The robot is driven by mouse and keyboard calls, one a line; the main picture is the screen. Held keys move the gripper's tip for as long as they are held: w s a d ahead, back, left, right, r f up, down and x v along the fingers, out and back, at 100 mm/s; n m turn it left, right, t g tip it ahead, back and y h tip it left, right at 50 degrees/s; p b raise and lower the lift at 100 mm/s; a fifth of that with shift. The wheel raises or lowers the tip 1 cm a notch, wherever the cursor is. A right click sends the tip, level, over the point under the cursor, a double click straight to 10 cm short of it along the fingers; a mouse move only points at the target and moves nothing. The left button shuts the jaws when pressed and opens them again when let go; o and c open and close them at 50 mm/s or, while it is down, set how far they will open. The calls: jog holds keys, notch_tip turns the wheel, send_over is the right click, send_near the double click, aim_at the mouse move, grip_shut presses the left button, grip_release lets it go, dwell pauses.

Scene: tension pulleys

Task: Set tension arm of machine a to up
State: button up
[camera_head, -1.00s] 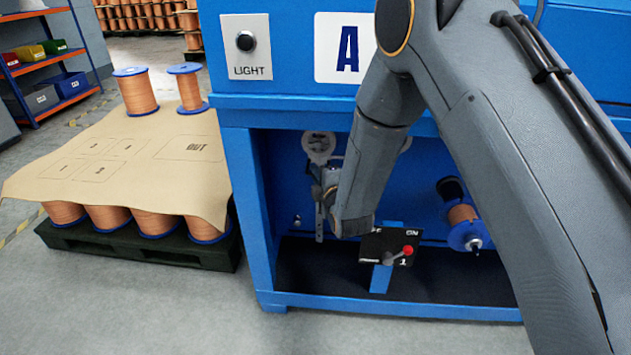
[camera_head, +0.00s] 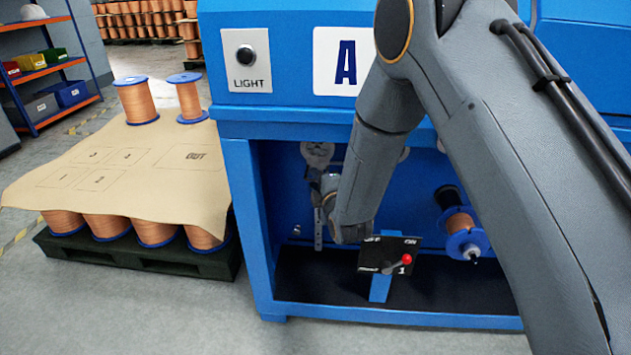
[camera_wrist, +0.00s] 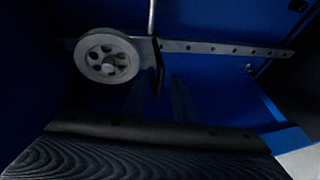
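Machine A (camera_head: 290,110) is blue, with an open lower bay. In the bay, a grey pulley wheel (camera_head: 318,152) sits at the upper left, above a vertical bar with holes (camera_head: 318,232). The wrist view, turned sideways, shows the spoked wheel (camera_wrist: 107,60) near the left end of the holed bar (camera_wrist: 225,49), with a dark bracket (camera_wrist: 157,68) beside it. My gripper (camera_wrist: 157,88) shows there as two dark, spread fingers below the bar, seemingly empty. In the head view my gripper (camera_head: 328,186) is near the wheel and bar, partly hidden by my arm.
A black switch box (camera_head: 378,252) with a red-knobbed lever stands low in the bay. A copper spool (camera_head: 461,225) is mounted at the right. A pallet with spools under a cardboard sheet (camera_head: 130,165) stands left of the machine.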

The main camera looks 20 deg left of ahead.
jog(key=p+v, duration=0.1)
jog(key=v, duration=0.6)
jog(key=shift+s+d, duration=0.25)
jog(key=shift+s, duration=0.05)
jog(key=s+d+r+m+g+h, duration=0.25)
jog(key=d+r+m, duration=0.2)
jog(key=d, duration=0.25)
jog(key=s+d+r+m+g+h, duration=0.2)
jog(key=d+r+m+g+h, duration=0.1)
jog(key=d+m, duration=0.25)
jog(key=s+d+r+m+g+h, duration=0.1)
jog(key=s+d+r+m+g, duration=0.2)
jog(key=s+d, duration=0.45)
jog(key=s+d+r+m+g+h+p, duration=0.1)
jog(key=s+d+r+m+g, duration=0.2)
jog(key=s, duration=0.7)
jog(key=s+d+r+m+g+h, duration=0.1)
jog(key=s+d+r+m, duration=0.1)
jog(key=s+d+m, duration=0.45)
jog(key=s+d+r+m+p, duration=0.2)
jog(key=d+r+p, duration=0.8)
jog(key=p, duration=0.9)
jog(key=shift+d+r+h+p, duration=0.25)
jog(key=shift+r+h+p, duration=0.1)
jog(key=shift+r, duration=0.25)
